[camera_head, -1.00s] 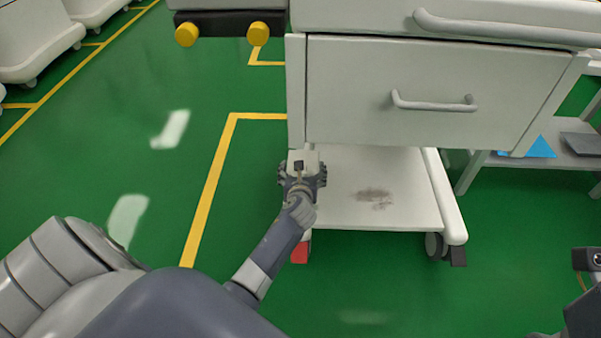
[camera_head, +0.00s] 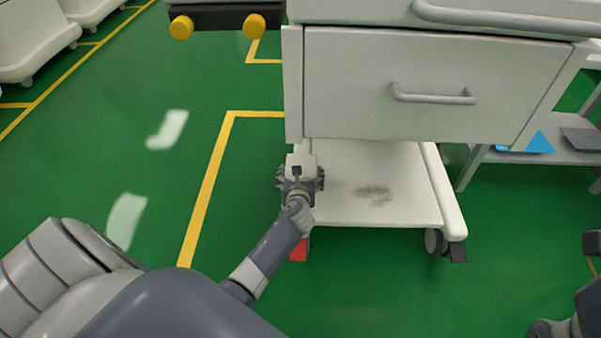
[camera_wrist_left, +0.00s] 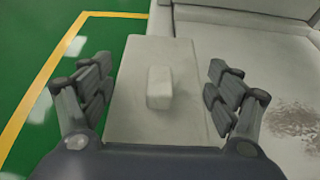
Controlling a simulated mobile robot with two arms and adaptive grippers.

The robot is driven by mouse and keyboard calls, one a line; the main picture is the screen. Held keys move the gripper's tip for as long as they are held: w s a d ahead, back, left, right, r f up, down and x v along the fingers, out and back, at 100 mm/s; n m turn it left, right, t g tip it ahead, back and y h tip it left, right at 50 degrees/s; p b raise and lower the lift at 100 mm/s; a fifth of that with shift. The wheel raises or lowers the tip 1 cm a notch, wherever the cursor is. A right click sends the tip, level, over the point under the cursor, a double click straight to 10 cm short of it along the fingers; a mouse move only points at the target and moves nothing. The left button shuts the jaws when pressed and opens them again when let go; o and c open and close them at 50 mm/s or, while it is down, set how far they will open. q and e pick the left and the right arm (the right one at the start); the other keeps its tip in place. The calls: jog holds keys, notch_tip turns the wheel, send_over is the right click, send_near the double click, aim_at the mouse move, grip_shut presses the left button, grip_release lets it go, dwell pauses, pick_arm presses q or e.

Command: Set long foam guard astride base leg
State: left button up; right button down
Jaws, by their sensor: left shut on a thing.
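The long foam guard, a pale grey block (camera_wrist_left: 127,112) with a small raised lug on top, fills the middle of the left wrist view. My left gripper (camera_wrist_left: 160,92) has a finger set on each side of it and is shut on it. In the head view the left gripper (camera_head: 300,182) is at the left edge of the cart's low shelf. The gripper and guard hide most of the left base leg; a red piece (camera_head: 299,250) shows at its front end. Whether the guard touches the leg is hidden. Dark parts of my right arm show at the right edge; its jaws are unclear.
The right base leg (camera_head: 447,195) is bare, with a caster (camera_head: 435,242) at its front. The shelf (camera_head: 345,205) is empty but stained. The drawer front (camera_head: 400,90) overhangs it. A side table (camera_head: 560,152) stands right.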

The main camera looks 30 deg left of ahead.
pick_arm(q)
jog(key=shift+f+b, duration=1.05)
jog(key=shift+f, duration=0.65)
jog(key=o, duration=0.9)
jog(key=v, duration=1.2)
